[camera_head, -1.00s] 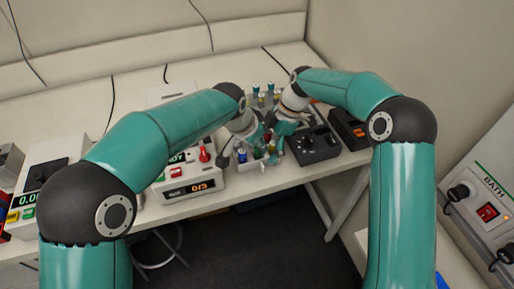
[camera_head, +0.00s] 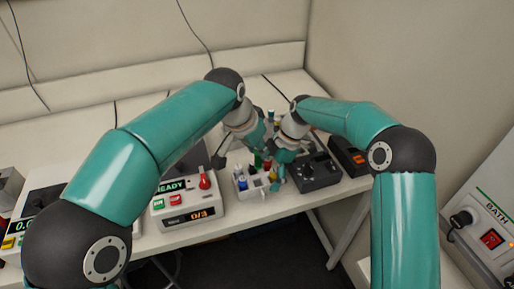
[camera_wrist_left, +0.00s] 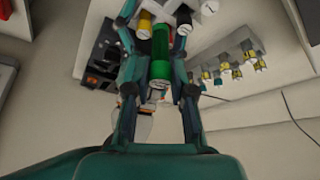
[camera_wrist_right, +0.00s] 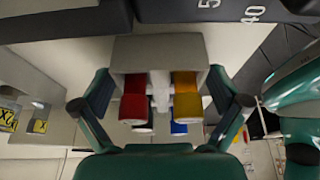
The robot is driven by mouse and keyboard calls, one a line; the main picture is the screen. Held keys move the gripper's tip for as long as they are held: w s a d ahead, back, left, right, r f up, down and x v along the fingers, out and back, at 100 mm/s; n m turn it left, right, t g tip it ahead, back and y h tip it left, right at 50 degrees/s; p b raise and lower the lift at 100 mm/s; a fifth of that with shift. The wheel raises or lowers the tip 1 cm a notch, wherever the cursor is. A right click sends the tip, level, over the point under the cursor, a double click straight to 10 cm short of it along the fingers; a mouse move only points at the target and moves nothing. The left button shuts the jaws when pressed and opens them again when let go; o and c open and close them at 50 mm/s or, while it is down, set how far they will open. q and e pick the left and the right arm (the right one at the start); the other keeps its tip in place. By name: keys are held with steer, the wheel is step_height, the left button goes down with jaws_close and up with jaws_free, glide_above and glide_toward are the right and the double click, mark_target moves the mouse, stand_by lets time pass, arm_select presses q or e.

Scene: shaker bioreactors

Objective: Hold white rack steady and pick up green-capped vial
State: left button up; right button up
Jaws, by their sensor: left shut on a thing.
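The white rack (camera_head: 243,192) stands near the table's front edge and holds blue, red and yellow pieces. The right wrist view shows it from close up (camera_wrist_right: 160,52), with red, yellow and blue vials in it. My right gripper (camera_wrist_right: 160,85) has its fingers on both sides of the rack and seems closed on it. My left gripper (camera_wrist_left: 160,75) is shut on the green-capped vial (camera_wrist_left: 161,55), which is held between its fingers. In the head view the green piece (camera_head: 257,160) shows above the rack. The left fingertips are partly hidden there.
A device with a red switch and READY display (camera_head: 185,205) stands left of the rack. A dark box with a dial (camera_head: 315,172) stands to its right. Another rack with several capped vials (camera_wrist_left: 228,62) shows in the left wrist view.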

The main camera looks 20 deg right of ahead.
steer(key=shift+r, duration=0.1)
steer(key=v, duration=1.1)
steer(key=shift+d+r, duration=0.2)
steer(key=shift+r, duration=0.05)
